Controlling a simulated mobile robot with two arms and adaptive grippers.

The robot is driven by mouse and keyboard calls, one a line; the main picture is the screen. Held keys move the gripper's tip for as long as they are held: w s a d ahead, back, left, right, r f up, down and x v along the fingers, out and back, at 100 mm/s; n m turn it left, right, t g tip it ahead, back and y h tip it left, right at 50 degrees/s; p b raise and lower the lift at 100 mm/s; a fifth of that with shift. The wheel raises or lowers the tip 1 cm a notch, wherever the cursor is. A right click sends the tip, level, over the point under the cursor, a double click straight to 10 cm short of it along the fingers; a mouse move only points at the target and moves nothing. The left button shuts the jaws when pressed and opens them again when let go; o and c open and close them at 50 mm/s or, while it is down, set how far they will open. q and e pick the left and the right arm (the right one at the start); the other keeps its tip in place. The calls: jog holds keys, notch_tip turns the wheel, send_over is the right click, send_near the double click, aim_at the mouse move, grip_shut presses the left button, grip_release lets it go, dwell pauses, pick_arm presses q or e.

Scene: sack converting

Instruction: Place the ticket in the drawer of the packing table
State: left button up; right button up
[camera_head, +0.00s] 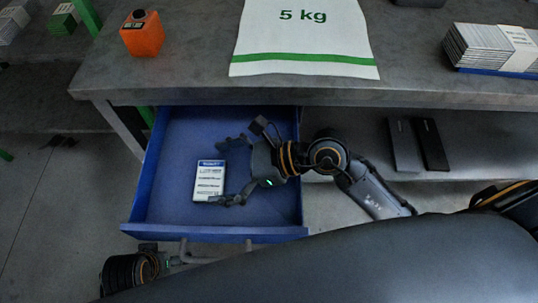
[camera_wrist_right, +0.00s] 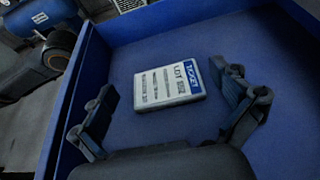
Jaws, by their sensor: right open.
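The ticket (camera_head: 209,181), a white card with a blue header band and dark print, lies in the open blue drawer (camera_head: 180,232) of the packing table (camera_head: 190,82). It looks flat on the drawer floor. My right gripper (camera_head: 227,172) is inside the drawer, open, with its fingers spread on either side of the ticket. In the right wrist view the ticket (camera_wrist_right: 168,82) lies beyond the open fingers, with visible gaps to both. My left gripper (camera_head: 172,258) is at the drawer's front by the handle (camera_head: 215,253); its fingers are too dark to read.
On the tabletop are an orange device (camera_head: 142,34), a white 5 kg sack (camera_head: 303,45) and a banded stack of sacks (camera_head: 490,48). Two dark flat objects (camera_head: 418,145) lie on the lower shelf to the right. The drawer's walls surround my right gripper.

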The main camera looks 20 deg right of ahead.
jog(key=v, duration=1)
jog(key=shift+d+r, duration=0.1)
jog(key=shift+d, duration=0.1)
jog(key=shift+v, duration=0.8)
jog(key=shift+r, duration=0.1)
